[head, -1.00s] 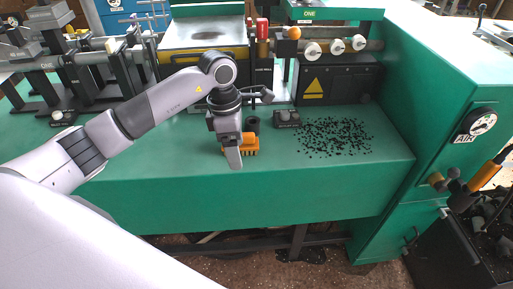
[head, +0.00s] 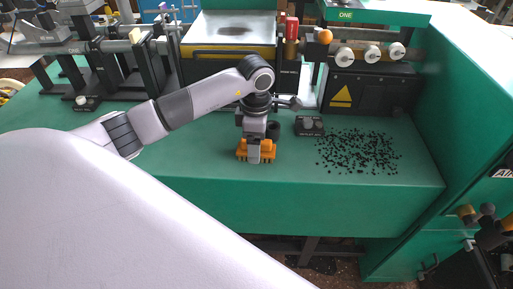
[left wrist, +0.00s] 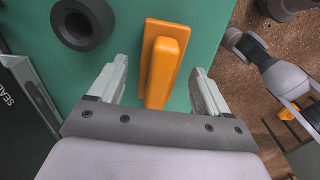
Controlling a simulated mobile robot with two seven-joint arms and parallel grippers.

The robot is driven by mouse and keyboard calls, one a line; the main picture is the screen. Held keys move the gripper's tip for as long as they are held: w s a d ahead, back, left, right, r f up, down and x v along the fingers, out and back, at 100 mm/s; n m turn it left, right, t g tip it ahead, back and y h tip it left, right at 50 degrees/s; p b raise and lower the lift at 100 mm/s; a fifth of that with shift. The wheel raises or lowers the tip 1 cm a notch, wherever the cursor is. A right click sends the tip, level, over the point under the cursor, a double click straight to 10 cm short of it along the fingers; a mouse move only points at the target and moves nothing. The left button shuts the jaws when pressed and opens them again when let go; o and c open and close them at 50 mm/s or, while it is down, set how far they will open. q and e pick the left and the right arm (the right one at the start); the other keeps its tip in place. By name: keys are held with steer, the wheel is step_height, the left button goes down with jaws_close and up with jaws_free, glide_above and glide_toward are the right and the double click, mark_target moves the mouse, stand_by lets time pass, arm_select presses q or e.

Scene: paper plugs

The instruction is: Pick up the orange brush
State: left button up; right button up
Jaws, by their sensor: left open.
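The orange brush (head: 268,151) stands on the green table top near its front edge. In the left wrist view its orange top (left wrist: 163,58) lies lengthwise between my left fingers. My left gripper (head: 254,155) is over the brush and hides its middle in the head view. In the left wrist view my left gripper (left wrist: 160,75) is open, with one finger on each side of the brush and a gap on both sides. The fingers do not grip it.
A dark ring-shaped cup (left wrist: 82,24) stands close to the brush. A small black block with knobs (head: 309,126) and many scattered black bits (head: 357,152) lie to the right. Machinery (head: 230,50) lines the back. The table's front left is clear.

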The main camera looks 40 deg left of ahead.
arm_select(q)
step_height(320, 180, down, 2)
steer(key=shift+f, duration=0.1)
steer(key=c, duration=1.2)
steer(key=shift+r, duration=0.2)
steer(key=shift+r+p, duration=0.45)
steer(key=shift+r, duration=9.5)
